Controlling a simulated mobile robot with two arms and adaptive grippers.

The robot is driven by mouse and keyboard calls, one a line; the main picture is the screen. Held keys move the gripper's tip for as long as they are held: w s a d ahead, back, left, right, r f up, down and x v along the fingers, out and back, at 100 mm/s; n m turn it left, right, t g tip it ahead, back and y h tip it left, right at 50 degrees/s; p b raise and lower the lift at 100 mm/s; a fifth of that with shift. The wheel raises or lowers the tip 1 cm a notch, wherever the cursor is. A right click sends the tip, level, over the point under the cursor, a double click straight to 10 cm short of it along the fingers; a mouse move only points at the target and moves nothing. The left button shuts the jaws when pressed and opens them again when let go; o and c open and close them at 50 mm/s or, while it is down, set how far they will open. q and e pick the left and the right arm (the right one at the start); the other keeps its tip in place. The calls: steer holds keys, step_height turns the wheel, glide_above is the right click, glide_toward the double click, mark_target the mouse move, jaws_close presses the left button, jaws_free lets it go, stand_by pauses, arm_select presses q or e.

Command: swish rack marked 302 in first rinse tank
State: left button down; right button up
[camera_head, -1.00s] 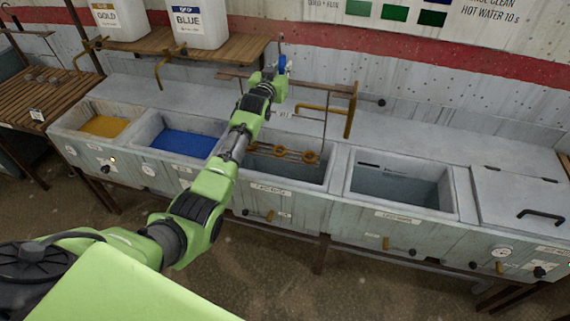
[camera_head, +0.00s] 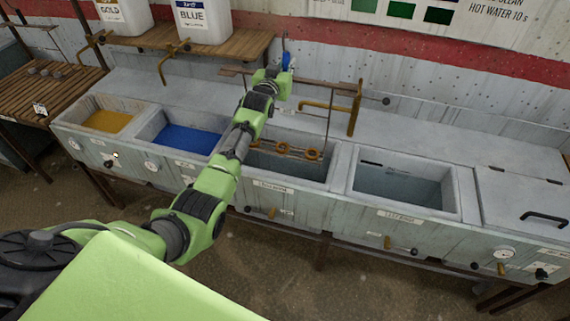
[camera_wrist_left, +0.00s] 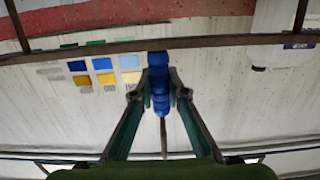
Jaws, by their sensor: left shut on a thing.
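My left gripper (camera_head: 275,72) is shut on the blue grip (camera_head: 287,61) of a hanging rack. The blue grip also shows between the fingers in the left wrist view (camera_wrist_left: 159,85). The rack has a brown top bar (camera_head: 312,82), thin rods and a lower bar with orange rings (camera_head: 312,154). The rings overlap the opening of the first rinse tank (camera_head: 273,187); whether they touch its liquid is hard to tell. A small pale tag (camera_head: 286,112) hangs on the rack, too small to read. My left arm hides part of the tank. My right gripper is not in view.
Left of this tank are a blue bath (camera_head: 187,139) and a gold bath (camera_head: 107,121). Right are the last rinse tank (camera_head: 405,187) and a lidded tank (camera_head: 525,200). A brass pipe (camera_head: 355,108) stands behind the rack. Jugs stand on a shelf (camera_head: 235,45).

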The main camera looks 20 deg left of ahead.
arm_select(q)
steer(key=shift+s+r, duration=0.15)
steer(key=shift+r, duration=0.15)
steer(key=shift+f, duration=0.1)
step_height(320, 180, down, 18)
steer(key=b, duration=1.4)
steer(key=shift+r, duration=0.35)
steer(key=shift+s+d+p, duration=0.2)
steer(key=shift+s+p, duration=0.6)
steer(key=shift+p, duration=0.05)
steer(key=shift+w, duration=0.1)
